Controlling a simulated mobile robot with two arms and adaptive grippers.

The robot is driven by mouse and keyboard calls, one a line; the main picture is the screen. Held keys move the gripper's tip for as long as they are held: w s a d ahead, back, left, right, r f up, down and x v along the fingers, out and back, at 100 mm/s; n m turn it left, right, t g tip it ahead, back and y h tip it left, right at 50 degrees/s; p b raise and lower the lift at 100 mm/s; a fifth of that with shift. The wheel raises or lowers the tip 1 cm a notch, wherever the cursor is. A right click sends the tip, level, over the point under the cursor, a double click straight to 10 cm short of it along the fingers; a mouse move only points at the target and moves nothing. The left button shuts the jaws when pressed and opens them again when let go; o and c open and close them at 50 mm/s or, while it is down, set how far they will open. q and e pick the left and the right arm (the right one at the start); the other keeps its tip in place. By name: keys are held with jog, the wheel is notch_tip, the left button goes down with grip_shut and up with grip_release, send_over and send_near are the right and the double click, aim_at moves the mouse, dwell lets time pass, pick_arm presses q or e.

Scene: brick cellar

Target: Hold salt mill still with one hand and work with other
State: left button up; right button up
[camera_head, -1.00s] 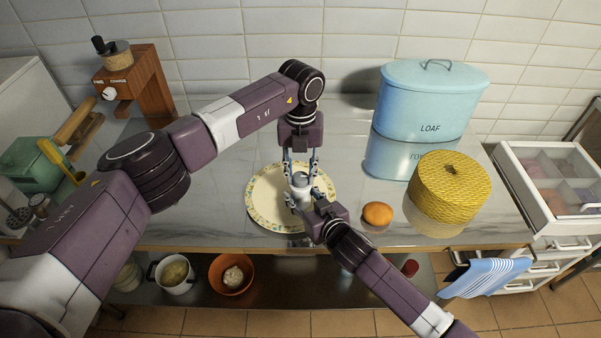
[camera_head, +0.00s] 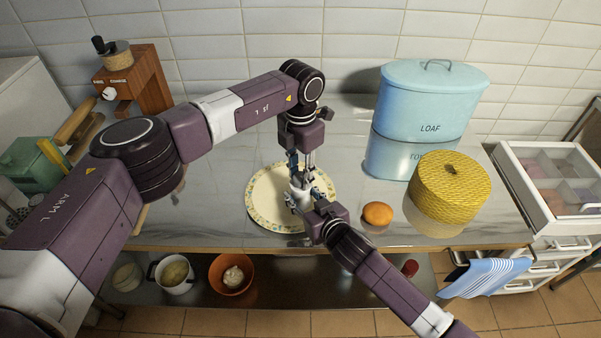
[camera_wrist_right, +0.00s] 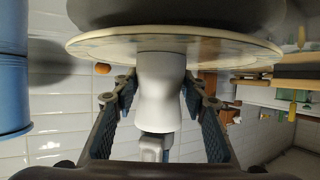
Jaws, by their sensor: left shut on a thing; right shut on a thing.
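The salt mill (camera_head: 298,187) is pale and stands on a round plate with a patterned rim (camera_head: 262,212). In the right wrist view the white, waisted mill (camera_wrist_right: 161,90) shows inverted, its base against the plate (camera_wrist_right: 90,46). My left gripper (camera_head: 301,174) comes down from above and is shut on the mill's top. My right gripper (camera_head: 300,200) reaches in from the front and is shut on the mill's body. Its fingers (camera_wrist_right: 160,115) flank the mill in the wrist view. The fingers hide much of the mill in the head view.
An orange fruit (camera_head: 377,214), a yellow woven container (camera_head: 450,190) and blue LOAF tins (camera_head: 430,105) stand to the right. A wooden grinder (camera_head: 140,80) and green box (camera_head: 32,165) are at left. The worktop's front edge (camera_head: 420,247) lies close before the plate.

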pick_arm(q)
jog(key=m, duration=1.4)
jog(key=shift+m, duration=0.3)
jog(key=m, duration=0.3)
jog(key=shift+m, duration=0.3)
pick_arm(e)
jog(key=shift+f, duration=0.1)
pick_arm(q)
jog(key=m, duration=0.3)
jog(key=shift+m, duration=0.4)
jog(key=m, duration=0.3)
jog(key=shift+m, duration=2.1)
